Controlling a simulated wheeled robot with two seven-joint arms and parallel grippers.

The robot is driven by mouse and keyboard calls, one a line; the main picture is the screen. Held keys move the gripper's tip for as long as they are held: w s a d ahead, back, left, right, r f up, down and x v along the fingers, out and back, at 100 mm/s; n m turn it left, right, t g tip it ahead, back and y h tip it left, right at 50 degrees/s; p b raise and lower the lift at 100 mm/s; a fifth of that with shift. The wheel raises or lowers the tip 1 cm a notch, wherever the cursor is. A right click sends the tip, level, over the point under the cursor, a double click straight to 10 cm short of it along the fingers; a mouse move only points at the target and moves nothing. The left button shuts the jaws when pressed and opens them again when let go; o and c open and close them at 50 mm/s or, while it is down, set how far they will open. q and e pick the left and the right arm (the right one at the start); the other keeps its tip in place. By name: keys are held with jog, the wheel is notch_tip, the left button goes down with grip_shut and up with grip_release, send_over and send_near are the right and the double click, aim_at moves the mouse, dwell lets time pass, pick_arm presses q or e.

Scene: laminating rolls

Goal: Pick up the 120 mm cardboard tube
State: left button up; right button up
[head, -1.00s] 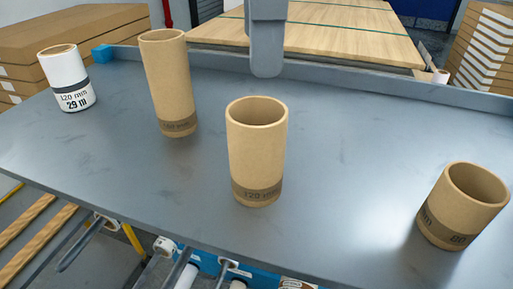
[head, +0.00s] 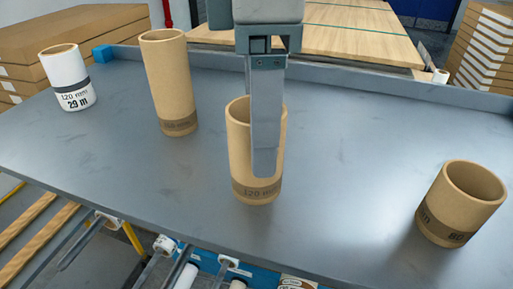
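The 120 mm cardboard tube (head: 241,150) stands upright near the middle of the grey table, with a brown label band reading 120 mm near its base. A gripper, which looks like my left one (head: 265,165), points straight down at it from the top of the head view. One long grey finger passes in front of the tube's near side and covers part of its rim and wall. The other finger is hidden, so I cannot tell whether the fingers touch or grip the tube. My other gripper is not in view.
A taller cardboard tube (head: 169,85) stands to the left, with a white 120 mm roll (head: 67,80) beyond it. A short, wide cardboard tube (head: 461,203) stands at the right. The grey table (head: 350,150) is clear around the middle tube and has a raised back edge.

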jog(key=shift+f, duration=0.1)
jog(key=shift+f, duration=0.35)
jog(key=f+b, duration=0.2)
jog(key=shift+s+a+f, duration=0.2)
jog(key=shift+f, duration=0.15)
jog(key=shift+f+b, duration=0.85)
jog(key=shift+b, duration=0.35)
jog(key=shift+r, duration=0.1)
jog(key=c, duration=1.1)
